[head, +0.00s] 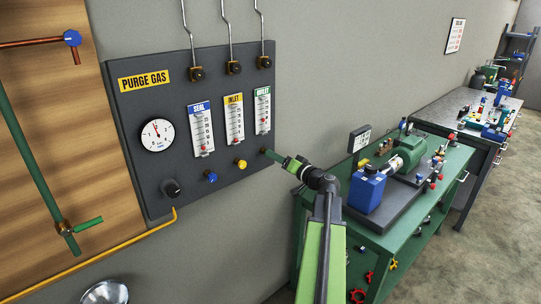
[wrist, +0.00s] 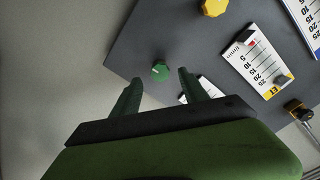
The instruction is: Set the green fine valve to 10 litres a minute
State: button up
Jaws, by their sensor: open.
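The green fine valve is a small green knob (wrist: 160,71) on the dark grey panel in the wrist view. My gripper (wrist: 160,79) is open, with one finger on each side of the line to the knob. The knob shows just beyond the fingertips, and no contact is visible. In the head view my gripper (head: 271,153) reaches the panel's lower right edge and hides the green knob. The green-labelled outlet flow meter (head: 262,111) is above it, with a red float low in its tube; the exact reading is too small to tell. In the wrist view a finger partly covers this meter.
The purge gas panel (head: 132,120) also bears a yellow knob (head: 240,164), a blue knob (head: 211,177), a black knob (head: 171,189), a round gauge (head: 157,135) and the inlet (head: 234,119) and seal (head: 201,130) meters. A green bench (head: 345,250) with a pump stands at right.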

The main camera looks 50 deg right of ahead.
jog(key=s+a, duration=0.1)
jog(key=s, duration=1.2)
jog(key=w+a+f+n+g+y, duration=0.25)
jog(key=w+a+f, duration=0.2)
jog(key=a, duration=0.45)
jog(key=w+a+f+n+g+y, duration=0.1)
jog(key=w+a+f+g+y, duration=0.25)
jog(key=a, duration=0.55)
jog(key=w+a+f+n+g+y, duration=0.1)
jog(key=w+a+f+n+g, duration=0.1)
jog(key=w+a+f, duration=0.45)
jog(key=s+a+f+n+g+h, duration=0.1)
jog(key=s+a+f+g+h, duration=0.1)
jog(key=a, duration=1.2)
jog(key=s+a+f+n+g+h, duration=0.2)
jog(key=a+f+g, duration=0.5)
jog(key=a, duration=0.7)
jog(key=shift+s+f+g+h, duration=0.2)
jog(key=shift+g+h, duration=0.3)
jog(key=shift+h, duration=0.4)
